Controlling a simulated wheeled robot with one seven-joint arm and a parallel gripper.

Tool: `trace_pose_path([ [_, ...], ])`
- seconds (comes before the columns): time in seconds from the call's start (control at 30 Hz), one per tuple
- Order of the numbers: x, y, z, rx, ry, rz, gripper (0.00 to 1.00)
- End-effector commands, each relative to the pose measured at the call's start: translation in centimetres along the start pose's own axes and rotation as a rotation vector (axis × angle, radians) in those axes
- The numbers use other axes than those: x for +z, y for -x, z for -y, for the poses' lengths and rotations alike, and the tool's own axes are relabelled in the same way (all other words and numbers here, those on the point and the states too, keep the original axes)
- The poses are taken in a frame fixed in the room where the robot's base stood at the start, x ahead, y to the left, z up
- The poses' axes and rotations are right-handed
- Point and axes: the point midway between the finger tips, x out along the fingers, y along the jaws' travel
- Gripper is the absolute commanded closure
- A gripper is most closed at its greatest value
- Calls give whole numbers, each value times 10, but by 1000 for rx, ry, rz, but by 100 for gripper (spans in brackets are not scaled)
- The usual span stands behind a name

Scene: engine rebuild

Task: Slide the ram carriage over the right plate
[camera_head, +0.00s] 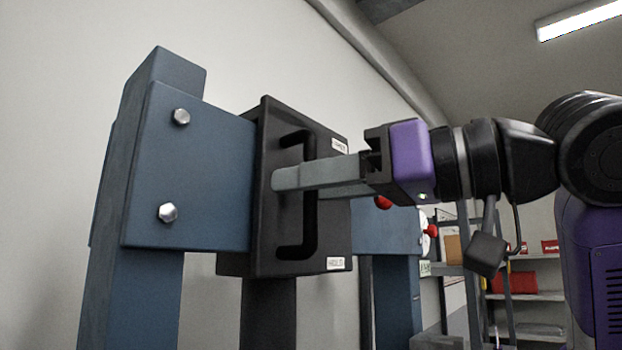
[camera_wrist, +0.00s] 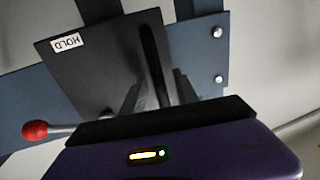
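The ram carriage is a black block (camera_head: 240,240) with a black bar handle (camera_head: 308,235), mounted across a blue crossbeam (camera_head: 215,160). It also shows in the wrist view (camera_wrist: 90,70), with its handle (camera_wrist: 153,55) running between my fingers. My gripper (camera_head: 300,178) reaches in from the right, one finger passing in front of the handle and the other behind it. The fingers straddle the handle; whether they press on it from both sides is not clear. The carriage covers the middle of the beam. I cannot make out the right plate.
A blue upright (camera_head: 130,300) with bolts stands at the left, another (camera_head: 397,300) at the right. A lever with a red knob (camera_wrist: 35,130) sticks out near the carriage. Shelves (camera_head: 535,300) with red boxes stand behind at the right. A pale wall is behind the frame.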

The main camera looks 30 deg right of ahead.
Motion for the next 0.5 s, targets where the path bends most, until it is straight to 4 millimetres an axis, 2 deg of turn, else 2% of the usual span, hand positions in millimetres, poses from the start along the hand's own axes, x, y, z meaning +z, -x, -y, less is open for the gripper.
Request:
trace_pose_path([
  [0.13,0,0,0,0,0,0,64],
  [0.3,0,0,0,0,0,0,97],
  [0.33,0,0,0,0,0,0,100],
  [0.5,0,0,0,0,0,0,100],
])
